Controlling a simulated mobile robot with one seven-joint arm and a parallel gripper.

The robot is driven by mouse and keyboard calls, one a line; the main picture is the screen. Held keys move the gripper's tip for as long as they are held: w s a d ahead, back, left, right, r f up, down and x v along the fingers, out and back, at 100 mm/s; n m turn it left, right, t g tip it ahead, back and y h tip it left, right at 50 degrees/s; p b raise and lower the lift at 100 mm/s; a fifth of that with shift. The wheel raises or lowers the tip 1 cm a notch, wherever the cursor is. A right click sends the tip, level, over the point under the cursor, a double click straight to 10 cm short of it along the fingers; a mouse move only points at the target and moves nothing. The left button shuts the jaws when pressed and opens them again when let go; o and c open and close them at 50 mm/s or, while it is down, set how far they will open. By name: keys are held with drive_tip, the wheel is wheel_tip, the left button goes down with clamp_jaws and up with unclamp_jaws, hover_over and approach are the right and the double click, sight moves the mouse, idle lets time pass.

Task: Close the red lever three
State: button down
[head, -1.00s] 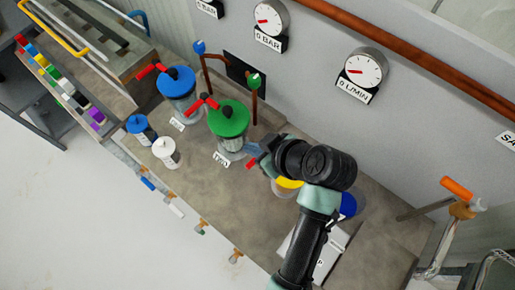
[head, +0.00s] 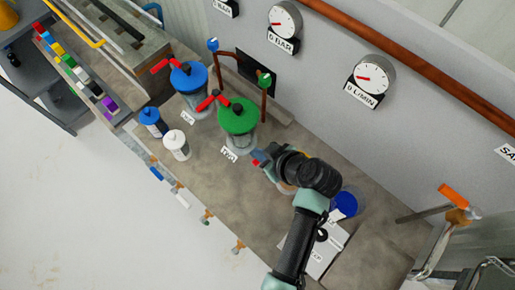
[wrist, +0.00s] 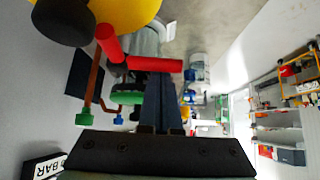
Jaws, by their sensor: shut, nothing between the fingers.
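The third pump has a yellow lid (wrist: 110,8) with a black knob (wrist: 62,20), at the top of the wrist view. Its red lever (wrist: 155,64) shows there as two red bars, one slanting and one lying across the picture. My gripper (wrist: 163,82) is shut and empty, with its fingertips right by the lying bar; I cannot tell whether they touch. In the head view my gripper (head: 262,166) is over the bench beside a small visible red tip of the lever (head: 256,162). My arm hides most of the yellow pump there.
A green-lidded pump (head: 238,116) and a blue-lidded pump (head: 188,75), both with red levers, stand left of my gripper. A white bottle (head: 176,145) and a blue-capped bottle (head: 152,122) stand in front. Gauges (head: 284,20) hang on the wall behind.

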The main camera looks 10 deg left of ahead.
drive_tip(key=shift+s+d+f, duration=0.15)
drive_tip(key=shift+s+d, duration=0.3)
drive_tip(key=shift+d, duration=0.1)
drive_tip(key=shift+a, duration=0.1)
drive_tip(key=shift+w+a, duration=0.25)
wheel_tip(320, 180, up, 9)
drive_tip(key=s+d+b, duration=0.1)
drive_tip(key=d, duration=0.1)
drive_tip(key=shift+s+d+f+b, duration=0.15)
drive_tip(key=shift+s+d+b, duration=0.2)
drive_tip(key=shift+s+b, duration=0.05)
